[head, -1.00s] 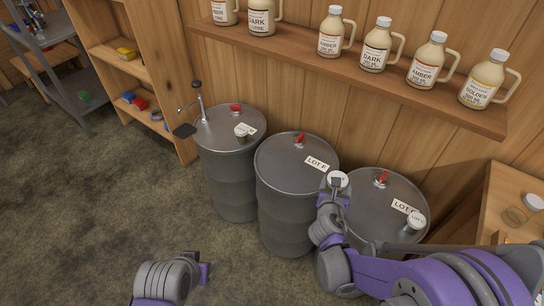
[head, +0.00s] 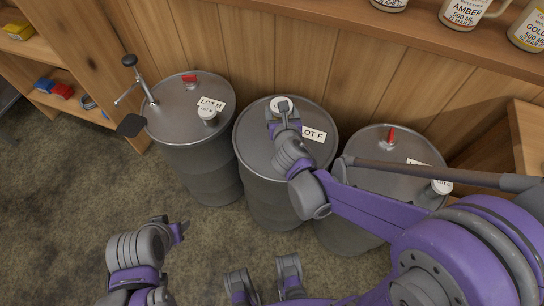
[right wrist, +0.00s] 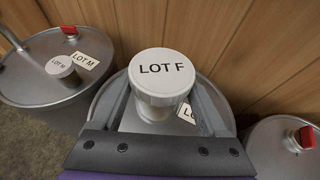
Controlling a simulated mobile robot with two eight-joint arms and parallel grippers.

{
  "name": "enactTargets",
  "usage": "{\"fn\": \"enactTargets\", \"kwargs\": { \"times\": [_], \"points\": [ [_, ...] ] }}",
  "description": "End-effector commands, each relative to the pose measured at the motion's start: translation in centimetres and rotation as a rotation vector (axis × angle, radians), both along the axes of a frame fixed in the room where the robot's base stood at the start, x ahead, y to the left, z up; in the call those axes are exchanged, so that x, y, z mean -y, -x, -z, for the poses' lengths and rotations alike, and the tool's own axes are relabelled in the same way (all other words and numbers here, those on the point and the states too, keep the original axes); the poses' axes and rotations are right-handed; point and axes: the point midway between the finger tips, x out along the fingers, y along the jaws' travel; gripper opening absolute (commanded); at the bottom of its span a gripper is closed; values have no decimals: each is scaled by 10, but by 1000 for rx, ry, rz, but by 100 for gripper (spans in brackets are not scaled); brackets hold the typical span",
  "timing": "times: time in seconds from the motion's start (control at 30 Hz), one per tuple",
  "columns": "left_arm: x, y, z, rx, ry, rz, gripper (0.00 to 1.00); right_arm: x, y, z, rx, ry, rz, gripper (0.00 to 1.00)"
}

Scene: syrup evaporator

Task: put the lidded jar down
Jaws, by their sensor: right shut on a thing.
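The lidded jar (right wrist: 160,75) has a white lid marked LOT F. My right gripper (right wrist: 162,112) is shut on it, one grey finger on each side. In the head view the jar's white lid (head: 279,102) and my right gripper (head: 284,113) are over the back part of the middle drum's top (head: 255,135). That drum bears a LOT F label (head: 314,134), partly hidden by the jar and a finger in the wrist view. I cannot tell whether the jar's base touches the drum. My left arm is at the lower left; its gripper (head: 178,232) shows unclearly.
The left drum (head: 165,125) carries a pump (head: 142,85), a red cap and a LOT M jar (head: 207,116). The right drum (head: 375,145) has a red cap and another lidded jar (head: 441,187). A bottle shelf (head: 350,18) runs along the wall above.

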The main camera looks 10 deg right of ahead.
Motion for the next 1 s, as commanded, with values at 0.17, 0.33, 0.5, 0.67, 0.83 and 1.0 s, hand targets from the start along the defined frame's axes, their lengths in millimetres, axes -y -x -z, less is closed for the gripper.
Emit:
{"fn": "enactTargets", "kwargs": {
  "times": [0.17,0.33,0.5,0.67,0.83,1.0],
  "points": [
    [0,2,67,-22,0,0,50,-13,16,32,5,-2,-84,7],
    [0,1,97,-32,0,0,50,-20,23,43,16,-2,-131,7],
    [0,0,110,-37,0,0,50,-23,26,52,22,-2,-149,7],
    [0,-2,124,-41,0,0,50,-23,26,82,22,-1,-150,7],
    [0,-3,132,-44,0,0,50,-23,26,103,23,-1,-150,7],
    [0,-3,139,-46,0,0,50,-23,26,116,23,-1,-149,7]
  ]
}}
